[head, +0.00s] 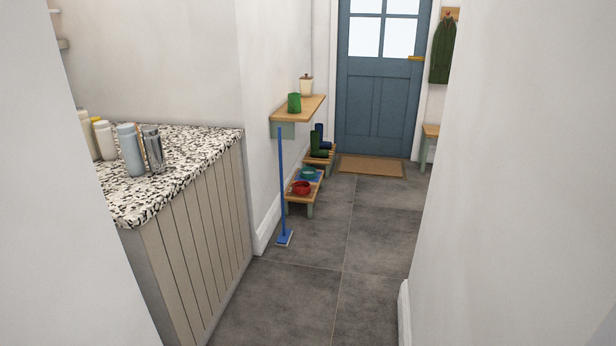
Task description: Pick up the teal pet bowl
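A small teal bowl (308,172) sits on a low wooden stand (302,196) against the left wall, far down the passage. A red bowl (301,187) is on the same stand, nearer to me. The teal bowl seems to rest on something blue, too small to make out. Neither of my grippers shows in the head view.
A blue long-handled brush or mop (282,185) stands upright just before the stand. A speckled counter (190,165) with several bottles is at left. A wooden shelf (299,110) juts out above the stand. A white wall (530,180) closes the right. The grey floor (345,240) between is clear.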

